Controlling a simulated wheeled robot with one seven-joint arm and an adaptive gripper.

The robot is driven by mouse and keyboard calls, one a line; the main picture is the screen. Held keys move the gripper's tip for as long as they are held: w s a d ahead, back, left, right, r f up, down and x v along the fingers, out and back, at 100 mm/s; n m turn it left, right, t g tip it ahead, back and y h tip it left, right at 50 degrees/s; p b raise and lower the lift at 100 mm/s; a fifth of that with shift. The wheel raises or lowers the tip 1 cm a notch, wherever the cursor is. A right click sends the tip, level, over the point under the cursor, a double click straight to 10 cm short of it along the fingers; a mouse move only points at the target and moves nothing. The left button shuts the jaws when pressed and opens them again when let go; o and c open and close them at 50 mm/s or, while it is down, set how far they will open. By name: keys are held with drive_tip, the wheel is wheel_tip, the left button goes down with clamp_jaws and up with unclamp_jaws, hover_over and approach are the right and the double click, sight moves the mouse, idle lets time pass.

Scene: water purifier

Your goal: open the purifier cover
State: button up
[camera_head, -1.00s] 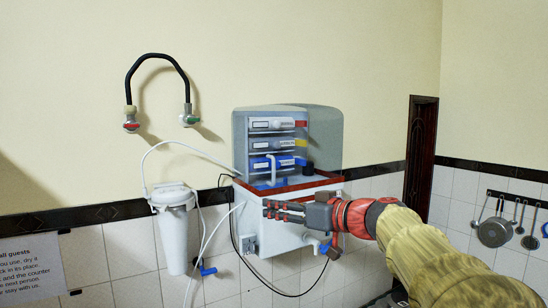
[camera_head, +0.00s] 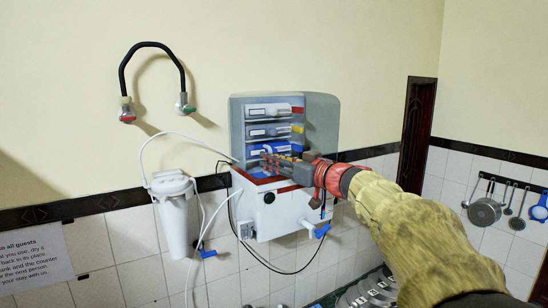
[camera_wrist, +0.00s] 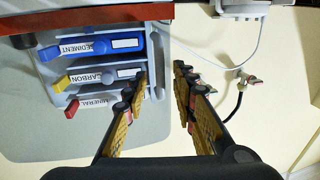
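The purifier (camera_head: 278,210) is mounted on the tiled wall, with a white lower box and a red rim. Its grey, rounded upper cover (camera_head: 322,115) stands above the rim; I cannot tell how far it is open. Several stacked filters show there, the blue sediment filter (camera_head: 275,150) lowest. In the wrist view the sediment (camera_wrist: 100,47), carbon (camera_wrist: 105,76) and mineral (camera_wrist: 95,105) filters appear upside down. My gripper (camera_head: 268,163) is in front of the blue filter, just above the red rim.
A white filter canister (camera_head: 174,215) with hoses hangs to the left of the purifier. A black faucet (camera_head: 153,48) is on the wall above left.

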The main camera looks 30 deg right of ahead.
drive_tip(key=c, duration=0.3)
drive_tip(key=c, duration=0.4)
clamp_jaws()
idle(0.3)
